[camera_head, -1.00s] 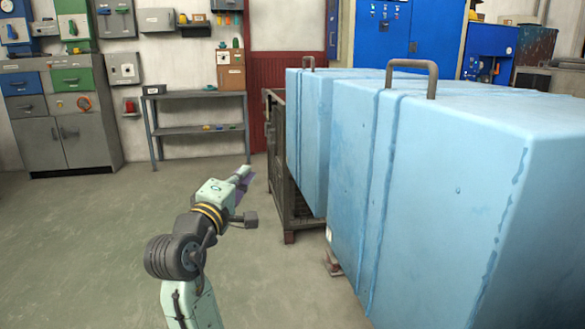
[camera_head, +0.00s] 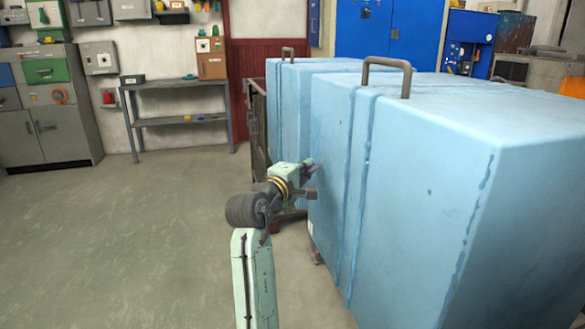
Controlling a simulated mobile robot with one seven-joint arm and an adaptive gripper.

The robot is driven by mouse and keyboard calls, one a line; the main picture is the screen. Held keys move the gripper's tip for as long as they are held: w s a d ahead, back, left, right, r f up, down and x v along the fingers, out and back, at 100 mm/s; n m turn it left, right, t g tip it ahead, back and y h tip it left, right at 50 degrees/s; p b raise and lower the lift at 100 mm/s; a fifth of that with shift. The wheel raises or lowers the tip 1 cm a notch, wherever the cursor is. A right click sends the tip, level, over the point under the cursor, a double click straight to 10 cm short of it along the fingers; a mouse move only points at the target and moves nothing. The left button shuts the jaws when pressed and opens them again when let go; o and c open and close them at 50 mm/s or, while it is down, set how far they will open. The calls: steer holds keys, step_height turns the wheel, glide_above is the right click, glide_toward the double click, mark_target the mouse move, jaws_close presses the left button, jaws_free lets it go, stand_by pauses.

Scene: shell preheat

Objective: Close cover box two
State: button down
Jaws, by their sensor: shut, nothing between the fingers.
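Two large light-blue box covers stand on the right, each with a grey handle on top. The near cover (camera_head: 440,190) fills the right side, with its handle (camera_head: 387,66) at its top left. The far cover (camera_head: 300,108) stands behind it, with a smaller handle (camera_head: 288,50). I see no label telling which is box two. My gripper (camera_head: 311,167) is shut and empty. It appears in front of the far cover, by the near cover's left edge. I cannot tell whether it touches either one. Its fingertips are small and partly unclear.
A dark metal crate (camera_head: 258,130) stands left of the far cover. A grey shelf table (camera_head: 180,121) and cabinets (camera_head: 50,125) line the back wall. Blue cabinets (camera_head: 378,28) stand behind the covers. The floor (camera_head: 120,240) on the left is clear.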

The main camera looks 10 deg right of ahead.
steer(key=shift+d, duration=0.6)
steer(key=shift+d, duration=0.1)
